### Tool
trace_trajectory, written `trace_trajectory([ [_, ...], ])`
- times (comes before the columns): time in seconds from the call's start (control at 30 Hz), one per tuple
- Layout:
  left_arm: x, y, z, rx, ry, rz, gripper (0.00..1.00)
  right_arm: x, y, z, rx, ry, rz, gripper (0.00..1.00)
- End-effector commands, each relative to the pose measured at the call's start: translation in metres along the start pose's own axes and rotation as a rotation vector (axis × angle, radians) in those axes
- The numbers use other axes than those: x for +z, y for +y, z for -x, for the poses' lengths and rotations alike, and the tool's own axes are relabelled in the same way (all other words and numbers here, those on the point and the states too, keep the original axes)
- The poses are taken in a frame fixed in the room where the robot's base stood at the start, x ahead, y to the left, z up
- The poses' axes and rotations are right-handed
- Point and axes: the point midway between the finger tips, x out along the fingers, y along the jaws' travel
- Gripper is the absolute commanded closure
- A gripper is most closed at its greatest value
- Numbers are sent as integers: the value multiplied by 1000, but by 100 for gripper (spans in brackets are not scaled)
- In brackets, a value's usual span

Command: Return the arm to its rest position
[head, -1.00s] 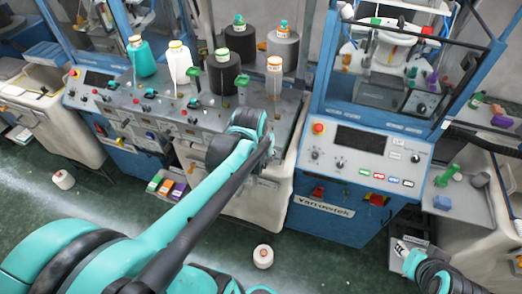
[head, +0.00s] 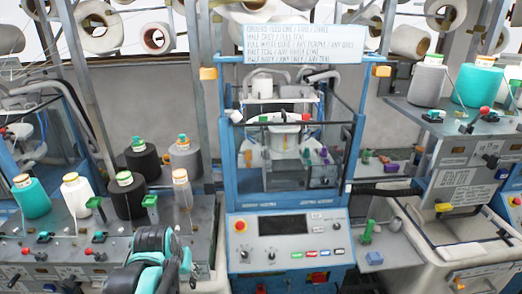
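My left arm (head: 150,262), teal and black, rises from the bottom edge in the head view, left of centre. Its end stands in front of the left machine's grey worktop (head: 205,228), below the grey cones. The fingers of my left gripper cannot be made out, so I cannot tell whether they are open or shut, or whether they hold anything. My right arm and gripper are out of view.
On the left worktop stand a teal cone (head: 32,198), a white cone (head: 77,200), black cones (head: 128,197) and a grey cone (head: 185,160). A blue-framed machine (head: 285,225) fills the centre. The right machine carries a grey cone (head: 427,87) and a teal cone (head: 477,84).

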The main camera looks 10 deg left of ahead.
Motion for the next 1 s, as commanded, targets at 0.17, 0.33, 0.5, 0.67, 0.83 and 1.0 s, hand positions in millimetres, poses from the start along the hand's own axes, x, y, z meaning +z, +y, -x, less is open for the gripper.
trace_trajectory([
  [0.17,35,21,-36,18,42,-43,64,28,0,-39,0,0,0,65],
  [0.33,88,50,-85,52,115,-112,64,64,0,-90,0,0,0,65],
  [0.5,130,72,-124,87,180,-169,64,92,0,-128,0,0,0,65],
  [0.67,151,82,-142,108,215,-197,64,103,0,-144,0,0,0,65],
  [0.83,154,85,-144,114,225,-204,64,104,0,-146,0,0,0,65],
  [1.0,154,85,-142,113,225,-204,64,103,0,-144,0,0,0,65],
])
